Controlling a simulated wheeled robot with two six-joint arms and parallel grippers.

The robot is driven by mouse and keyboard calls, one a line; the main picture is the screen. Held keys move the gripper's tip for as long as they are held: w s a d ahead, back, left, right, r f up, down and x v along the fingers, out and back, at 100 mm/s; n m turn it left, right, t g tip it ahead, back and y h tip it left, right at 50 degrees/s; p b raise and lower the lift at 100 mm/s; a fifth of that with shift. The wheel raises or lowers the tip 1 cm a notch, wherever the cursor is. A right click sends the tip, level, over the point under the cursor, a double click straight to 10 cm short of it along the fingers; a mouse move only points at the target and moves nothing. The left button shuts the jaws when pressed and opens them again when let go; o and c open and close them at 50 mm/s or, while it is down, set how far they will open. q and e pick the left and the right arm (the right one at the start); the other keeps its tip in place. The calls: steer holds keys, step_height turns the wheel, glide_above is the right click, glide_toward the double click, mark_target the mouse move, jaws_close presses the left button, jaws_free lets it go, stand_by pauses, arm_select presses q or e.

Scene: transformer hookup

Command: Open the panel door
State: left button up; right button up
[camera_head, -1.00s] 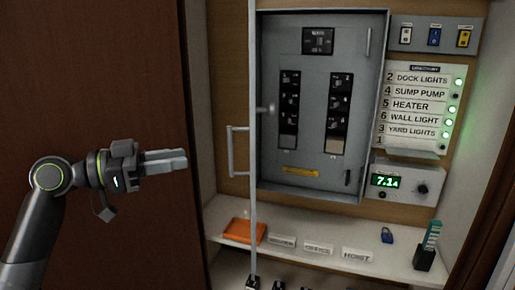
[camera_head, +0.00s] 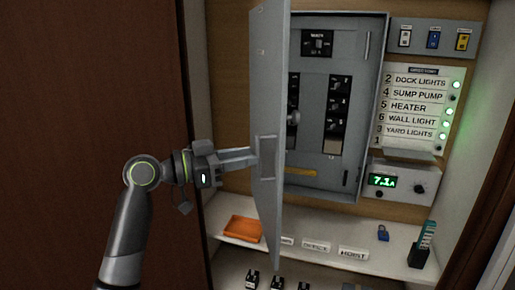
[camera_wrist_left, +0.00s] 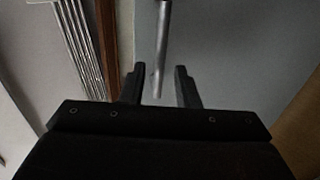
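The grey panel door (camera_head: 264,80) stands ajar in front of the left side of the breaker panel (camera_head: 310,68). Its outer face shows, with a handle (camera_head: 267,157) at mid height. My left gripper (camera_head: 252,156) reaches in from the left, its fingertips at the handle. In the left wrist view, the handle bar (camera_wrist_left: 162,45) runs between the two spread fingers (camera_wrist_left: 158,88), with gaps beside it. I cannot tell whether a finger touches it. The door hides part of the left breaker column. My right gripper is not in view.
A shelf (camera_head: 325,243) below holds an orange item (camera_head: 243,229), several white labels and a blue padlock (camera_head: 383,233). A label board (camera_head: 412,105) and a display box (camera_head: 403,181) are on the right. A dark wood surface (camera_head: 90,90) fills the left.

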mark_target(257, 178)
arm_select(q)
steer(key=shift+p+x, duration=0.35)
steer(key=shift+x, duration=1.4)
jaws_close()
steer(key=c, duration=0.6)
jaws_free()
steer(key=o, duration=0.6)
steer(key=shift+a, duration=0.1)
steer(key=b+v, duration=0.5)
steer(key=v, duration=1.2)
